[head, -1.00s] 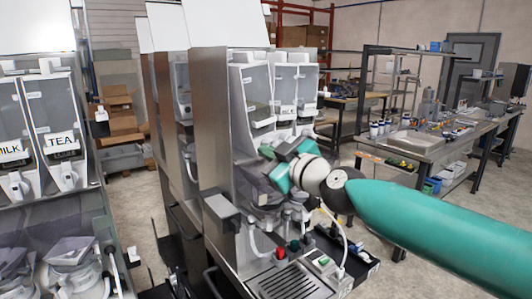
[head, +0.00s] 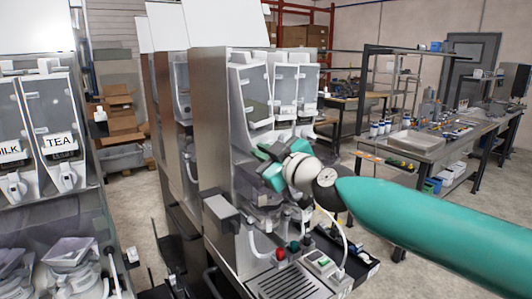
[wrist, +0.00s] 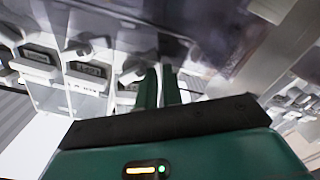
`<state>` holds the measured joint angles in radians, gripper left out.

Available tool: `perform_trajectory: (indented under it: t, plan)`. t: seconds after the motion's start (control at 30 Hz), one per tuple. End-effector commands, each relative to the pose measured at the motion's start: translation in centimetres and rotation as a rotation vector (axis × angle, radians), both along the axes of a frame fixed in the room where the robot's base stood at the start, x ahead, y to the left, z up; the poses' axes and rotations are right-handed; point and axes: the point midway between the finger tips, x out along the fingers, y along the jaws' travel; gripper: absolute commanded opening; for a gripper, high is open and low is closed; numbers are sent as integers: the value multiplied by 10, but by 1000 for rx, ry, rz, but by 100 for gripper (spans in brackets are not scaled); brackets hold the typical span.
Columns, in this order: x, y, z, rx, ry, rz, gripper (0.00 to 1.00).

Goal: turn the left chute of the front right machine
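The front right machine (head: 212,120) is a tall metal dispenser in the middle of the head view. Its clear canisters (head: 252,88) stand side by side at the top. My gripper (head: 262,160) is in front of the machine, just below the left canister, and hides the left chute there. In the wrist view my gripper's two dark green fingers (wrist: 160,85) point at the machine, with a narrow gap and nothing seen between them. White chute parts (wrist: 80,45) show to the left of the fingers. I cannot tell whether the fingers touch a chute.
Below my gripper are a grey drip tray (head: 285,284), red and green knobs (head: 280,253) and white hoses. Another machine with milk and tea canisters (head: 60,140) stands at the left. A workbench (head: 425,148) is at the back right, with open floor before it.

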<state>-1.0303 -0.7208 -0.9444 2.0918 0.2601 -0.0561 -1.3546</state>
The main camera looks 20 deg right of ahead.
Motion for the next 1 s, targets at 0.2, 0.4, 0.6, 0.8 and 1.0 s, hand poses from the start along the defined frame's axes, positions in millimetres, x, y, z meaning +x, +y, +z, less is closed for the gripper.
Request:
perform_trajectory:
  t: [0.2, 0.4, 0.6, 0.8, 1.0]
  plan:
    - [-14, -17, 3, 11, -9, -26, 36]
    - [-26, -19, 3, 12, -10, -27, 43]
    - [-39, -22, 3, 13, -10, -25, 44]
    - [-51, -23, 3, 13, -10, -26, 49]
    - [-64, -25, 3, 12, -10, -24, 49]
